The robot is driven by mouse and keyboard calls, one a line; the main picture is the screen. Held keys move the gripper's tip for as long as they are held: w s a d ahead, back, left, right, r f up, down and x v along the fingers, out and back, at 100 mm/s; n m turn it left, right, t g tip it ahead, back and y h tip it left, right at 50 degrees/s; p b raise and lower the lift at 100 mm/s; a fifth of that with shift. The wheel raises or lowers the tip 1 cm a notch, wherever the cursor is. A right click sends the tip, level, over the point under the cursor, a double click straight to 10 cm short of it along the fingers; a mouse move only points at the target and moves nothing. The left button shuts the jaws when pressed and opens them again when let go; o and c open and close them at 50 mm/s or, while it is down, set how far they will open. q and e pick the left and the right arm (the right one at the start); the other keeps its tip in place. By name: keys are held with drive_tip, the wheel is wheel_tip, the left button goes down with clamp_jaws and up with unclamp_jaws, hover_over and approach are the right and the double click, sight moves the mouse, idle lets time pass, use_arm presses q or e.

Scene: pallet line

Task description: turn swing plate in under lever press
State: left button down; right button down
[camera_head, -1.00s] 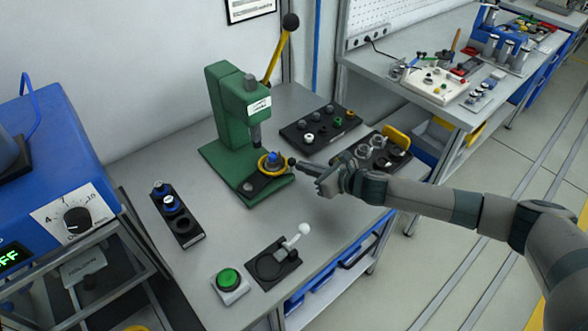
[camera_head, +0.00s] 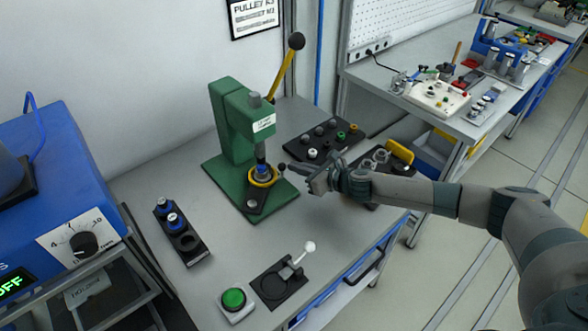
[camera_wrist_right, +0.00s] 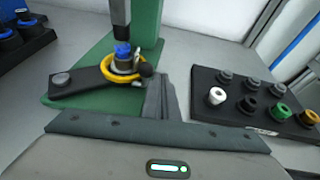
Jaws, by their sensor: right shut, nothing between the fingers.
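The green lever press (camera_head: 232,140) stands on the bench with its yellow lever (camera_head: 284,72) raised. Its black swing plate (camera_head: 257,196) carries a yellow ring (camera_head: 262,183) with a blue-topped part inside. That part sits in line beneath the press ram (camera_head: 260,150); the wrist view also shows the ram (camera_wrist_right: 121,18) right above the blue top (camera_wrist_right: 122,50). My left gripper is not in view.
A black tray of small parts (camera_head: 325,138) lies behind my right gripper, and another tray with a yellow piece (camera_head: 400,151) is beside it. A black holder with blue-topped parts (camera_head: 181,232), a green button (camera_head: 233,299) and a white-handled fixture (camera_head: 279,286) stand nearer the front.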

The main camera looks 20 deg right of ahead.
drive_tip(key=shift+w+a, duration=0.1)
drive_tip(key=shift+w, duration=0.15)
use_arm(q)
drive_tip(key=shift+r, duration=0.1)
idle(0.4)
